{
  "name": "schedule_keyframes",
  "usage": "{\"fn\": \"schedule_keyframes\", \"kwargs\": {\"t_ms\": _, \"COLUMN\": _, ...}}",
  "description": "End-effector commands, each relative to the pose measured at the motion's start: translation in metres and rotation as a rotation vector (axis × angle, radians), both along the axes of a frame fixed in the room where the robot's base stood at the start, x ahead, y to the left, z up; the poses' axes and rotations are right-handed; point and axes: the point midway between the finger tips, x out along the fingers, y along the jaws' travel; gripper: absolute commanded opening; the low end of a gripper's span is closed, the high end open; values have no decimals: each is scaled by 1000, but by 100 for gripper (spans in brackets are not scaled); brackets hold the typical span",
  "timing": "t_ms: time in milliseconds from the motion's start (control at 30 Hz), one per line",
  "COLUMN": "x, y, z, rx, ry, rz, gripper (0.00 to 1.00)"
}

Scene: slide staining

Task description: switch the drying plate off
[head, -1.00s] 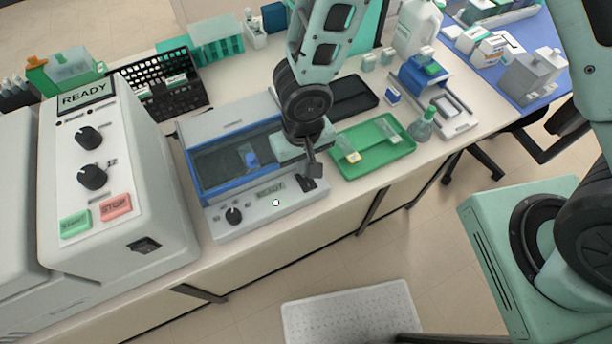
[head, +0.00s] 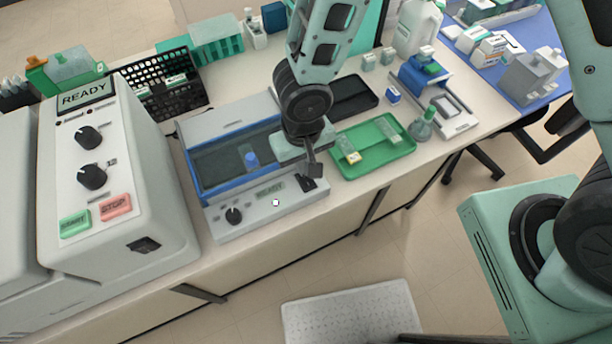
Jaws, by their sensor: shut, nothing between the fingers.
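The drying plate (head: 218,222) is a low grey unit with a blue-rimmed, dark sunken top, standing near the front edge of the bench. My gripper (head: 313,172) is shut and empty, pointing down right above the rocker switch. Its fingertips partly cover the switch; I cannot tell whether they touch it. A small blue object (head: 251,159) shows in the sunken top.
A large grey machine (head: 150,215) with START and STOP buttons stands close on the left. A green tray (head: 348,172) with slides lies just right of the plate. A black rack (head: 190,97) and a dark tray (head: 355,98) stand behind.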

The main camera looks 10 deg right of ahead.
Motion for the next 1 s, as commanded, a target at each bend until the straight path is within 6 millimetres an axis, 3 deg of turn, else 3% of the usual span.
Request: {"fn": "schedule_keyframes", "kwargs": {"t_ms": 1000, "x": 0, "y": 0, "z": -14, "rx": 0, "ry": 0, "rz": 1, "gripper": 0}}
